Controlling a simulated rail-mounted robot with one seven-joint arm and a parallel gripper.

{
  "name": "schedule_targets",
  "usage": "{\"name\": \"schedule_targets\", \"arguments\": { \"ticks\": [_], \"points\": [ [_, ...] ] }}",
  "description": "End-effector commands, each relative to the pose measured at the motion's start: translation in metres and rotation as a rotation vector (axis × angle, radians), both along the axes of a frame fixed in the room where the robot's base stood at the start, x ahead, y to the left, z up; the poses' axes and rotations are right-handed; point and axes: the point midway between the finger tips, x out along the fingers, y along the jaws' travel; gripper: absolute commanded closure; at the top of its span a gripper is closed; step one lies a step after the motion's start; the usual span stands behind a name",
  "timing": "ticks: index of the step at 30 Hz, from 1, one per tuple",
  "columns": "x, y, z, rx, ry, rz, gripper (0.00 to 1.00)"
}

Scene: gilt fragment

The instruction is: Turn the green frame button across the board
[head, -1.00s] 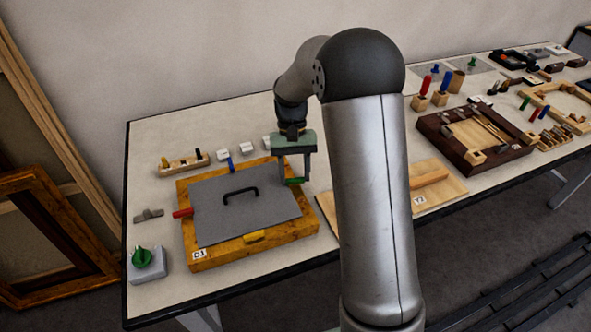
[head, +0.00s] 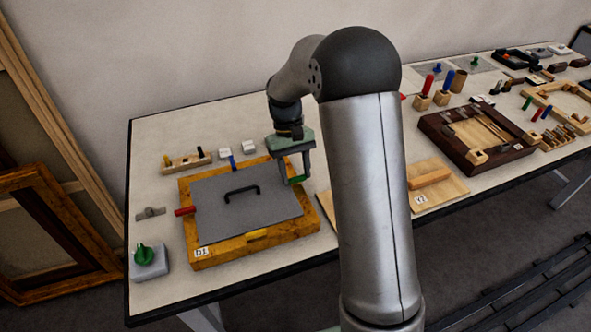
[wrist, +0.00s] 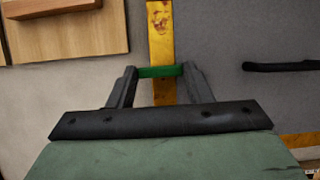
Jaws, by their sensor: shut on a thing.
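The gilt frame (head: 210,257) labelled D1 lies on the table with a grey board (head: 222,205) in it. The board has a black handle (head: 241,192), also at the right of the wrist view (wrist: 282,66). The green frame button (wrist: 160,71) is a short bar on the frame's right rail (wrist: 161,30). In the wrist view it lies crosswise to the rail, an end at each finger. My gripper (wrist: 160,75) is shut on it. In the head view my gripper (head: 292,177) is at the rail, and a little green shows between its fingers.
A red button (head: 185,211) is at the frame's left, a blue one (head: 232,162) at the back, a yellow one (head: 258,234) in front. A green knob on a grey box (head: 146,256) stands front left. A wooden board (head: 436,183) lies right. White blocks (head: 249,147) sit behind.

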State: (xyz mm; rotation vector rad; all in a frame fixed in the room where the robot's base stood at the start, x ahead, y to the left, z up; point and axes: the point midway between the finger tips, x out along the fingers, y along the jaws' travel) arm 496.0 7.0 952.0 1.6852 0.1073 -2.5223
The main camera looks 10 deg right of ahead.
Motion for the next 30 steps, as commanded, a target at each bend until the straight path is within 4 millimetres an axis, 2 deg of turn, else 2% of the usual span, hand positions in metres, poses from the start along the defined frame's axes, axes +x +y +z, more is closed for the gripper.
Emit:
{"name": "schedule_targets", "arguments": {
  "ticks": [1, 2, 3, 4, 13, 17, 20, 30],
  "points": [
    [0.001, 0.000, 0.001, 0.001, -0.006, 0.002, 0.77],
    [0.001, 0.000, 0.001, 0.001, -0.006, 0.002, 0.46],
    [0.001, 0.000, 0.001, 0.000, -0.005, 0.001, 0.35],
    [0.001, 0.000, 0.001, 0.000, -0.005, 0.001, 0.33],
    [0.001, 0.000, 0.002, 0.000, -0.002, 0.000, 0.33],
    [0.006, 0.001, 0.012, 0.001, -0.004, 0.000, 0.33],
    [0.013, 0.002, 0.029, 0.000, -0.006, 0.000, 0.33],
    [0.045, 0.006, 0.106, 0.001, -0.007, 0.000, 0.33]
  ]
}}
